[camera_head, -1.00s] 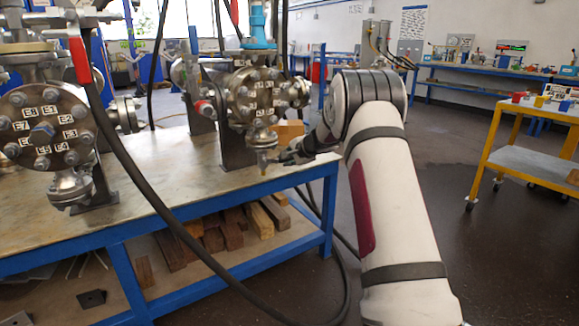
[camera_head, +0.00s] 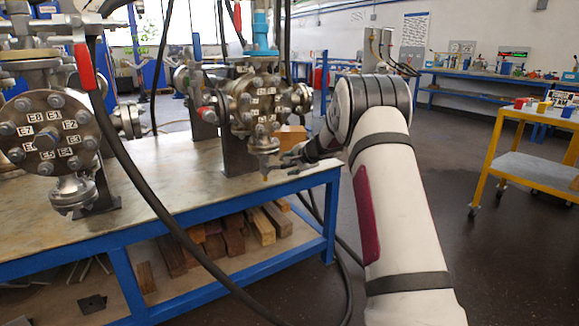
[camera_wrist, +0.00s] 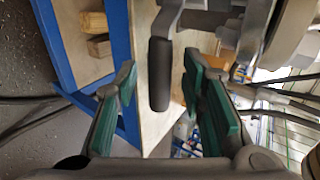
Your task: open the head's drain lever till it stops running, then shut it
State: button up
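The vessel with the bolted round head (camera_head: 262,98) stands on the bench, its drain valve (camera_head: 265,147) hanging at the bottom of the head. My gripper (camera_head: 287,160) is just right of this valve in the head view. In the wrist view, a lever with a black grip (camera_wrist: 160,75) on a bent metal arm (camera_wrist: 168,16) points down the picture. My gripper (camera_wrist: 160,72) is open there, its green-padded fingers on either side of the grip with a gap at both sides. Depth is hard to judge. I cannot tell whether liquid runs from the outlet.
A second flanged vessel with a labelled head (camera_head: 48,130) stands at the left of the bench (camera_head: 140,215). A black hose (camera_head: 150,205) hangs in front. An orange-brown block (camera_head: 291,136) sits behind my gripper. A yellow trolley (camera_head: 484,160) stands to the right.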

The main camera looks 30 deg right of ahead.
jog(key=v, duration=1.1)
jog(key=shift+s+d+r, duration=0.1)
jog(key=shift+s, duration=0.05)
